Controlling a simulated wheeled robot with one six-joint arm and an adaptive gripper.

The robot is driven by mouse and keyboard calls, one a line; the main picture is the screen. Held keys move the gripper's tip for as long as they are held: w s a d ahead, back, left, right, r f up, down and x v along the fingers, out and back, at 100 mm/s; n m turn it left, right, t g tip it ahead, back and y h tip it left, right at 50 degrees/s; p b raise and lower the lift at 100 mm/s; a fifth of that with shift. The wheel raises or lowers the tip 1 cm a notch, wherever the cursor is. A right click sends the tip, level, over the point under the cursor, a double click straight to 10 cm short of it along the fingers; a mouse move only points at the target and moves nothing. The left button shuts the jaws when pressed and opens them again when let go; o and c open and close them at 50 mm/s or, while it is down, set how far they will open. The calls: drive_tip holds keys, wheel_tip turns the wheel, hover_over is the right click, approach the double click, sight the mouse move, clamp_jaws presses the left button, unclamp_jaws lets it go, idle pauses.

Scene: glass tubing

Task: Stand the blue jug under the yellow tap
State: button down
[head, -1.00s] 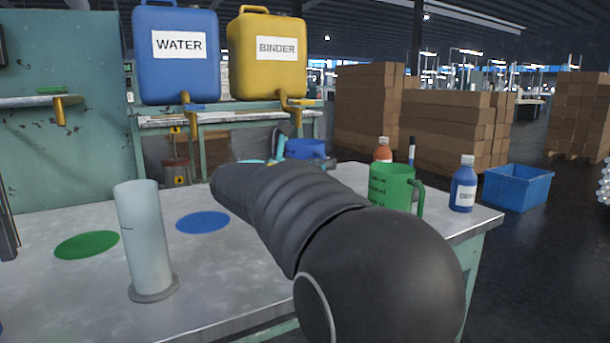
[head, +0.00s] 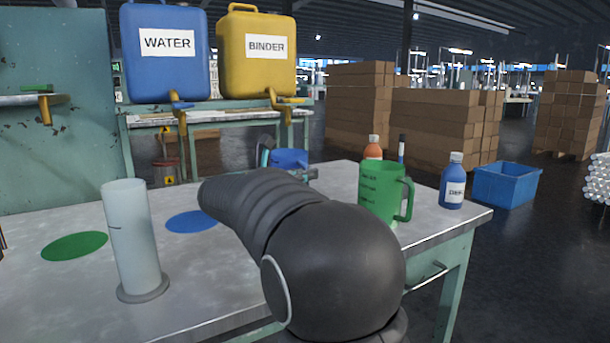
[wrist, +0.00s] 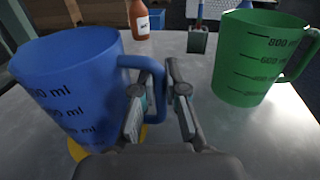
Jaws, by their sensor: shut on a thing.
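The blue jug (wrist: 70,85) fills the left of the wrist view, upright. In the head view only part of the blue jug (head: 290,158) shows behind my arm. My gripper (wrist: 157,108) is shut on the jug's handle (wrist: 155,72). A yellow disc (wrist: 137,135) on the table shows partly below the jug; whether the jug's base touches it is hidden.
A green jug (wrist: 250,65) stands right of my gripper. An orange-brown bottle (wrist: 140,22) and a blue bottle (head: 453,183) stand nearby. A tall pale cylinder (head: 133,240), a green disc (head: 75,246) and a blue disc (head: 190,222) are on the table's left. The blue WATER tank (head: 167,70) has a blue-levered tap.

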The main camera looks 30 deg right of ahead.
drive_tip(key=c, duration=1.2)
unclamp_jaws()
drive_tip(key=shift+r, duration=0.15)
drive_tip(key=v, duration=0.7)
drive_tip(key=shift+a, duration=0.25)
